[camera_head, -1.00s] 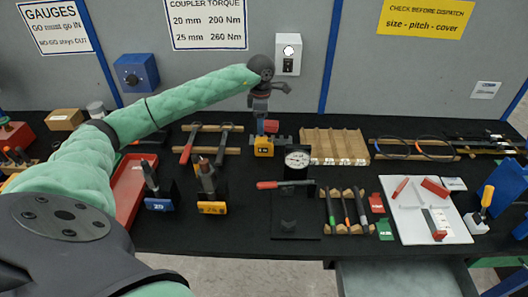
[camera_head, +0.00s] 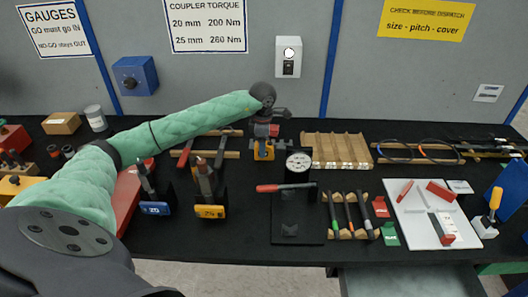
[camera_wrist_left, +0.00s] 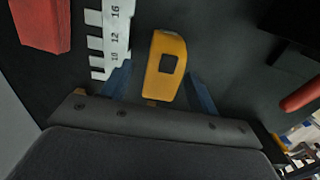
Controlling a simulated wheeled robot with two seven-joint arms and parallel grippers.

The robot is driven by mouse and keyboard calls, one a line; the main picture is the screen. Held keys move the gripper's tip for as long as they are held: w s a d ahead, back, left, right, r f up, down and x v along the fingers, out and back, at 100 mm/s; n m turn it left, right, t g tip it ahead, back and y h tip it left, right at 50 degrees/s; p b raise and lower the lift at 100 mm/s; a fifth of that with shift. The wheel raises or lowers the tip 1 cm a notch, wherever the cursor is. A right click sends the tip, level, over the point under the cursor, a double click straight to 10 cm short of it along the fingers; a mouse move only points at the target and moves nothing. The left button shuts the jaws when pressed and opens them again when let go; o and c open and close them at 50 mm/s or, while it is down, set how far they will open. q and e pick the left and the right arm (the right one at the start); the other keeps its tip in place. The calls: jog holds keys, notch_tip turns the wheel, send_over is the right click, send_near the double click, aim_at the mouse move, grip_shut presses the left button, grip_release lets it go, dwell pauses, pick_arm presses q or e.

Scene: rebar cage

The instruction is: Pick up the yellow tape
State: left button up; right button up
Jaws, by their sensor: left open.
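The yellow tape (camera_head: 263,151) is a small yellow block-shaped case with a dark square on it, standing on the black bench below my left gripper (camera_head: 267,131). In the left wrist view the yellow tape (camera_wrist_left: 165,55) lies between the two blue fingers of my left gripper (camera_wrist_left: 160,80). The fingers are apart, with a gap visible on at least the right side. Whether they touch the tape cannot be told. My right gripper is not in view.
A white stepped gauge (camera_wrist_left: 108,35) with numbers lies just left of the tape, with a red block (camera_wrist_left: 42,22) beyond it. A dial gauge (camera_head: 299,163) stands to the right, a wooden rack (camera_head: 336,150) behind it. Red-handled tools (camera_head: 185,152) lie left.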

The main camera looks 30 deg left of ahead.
pick_arm(q)
notch_tip(320, 180, down, 2)
jog(key=shift+s+d+f, duration=0.1)
jog(key=shift+f, duration=0.35)
jog(key=c, duration=1.2)
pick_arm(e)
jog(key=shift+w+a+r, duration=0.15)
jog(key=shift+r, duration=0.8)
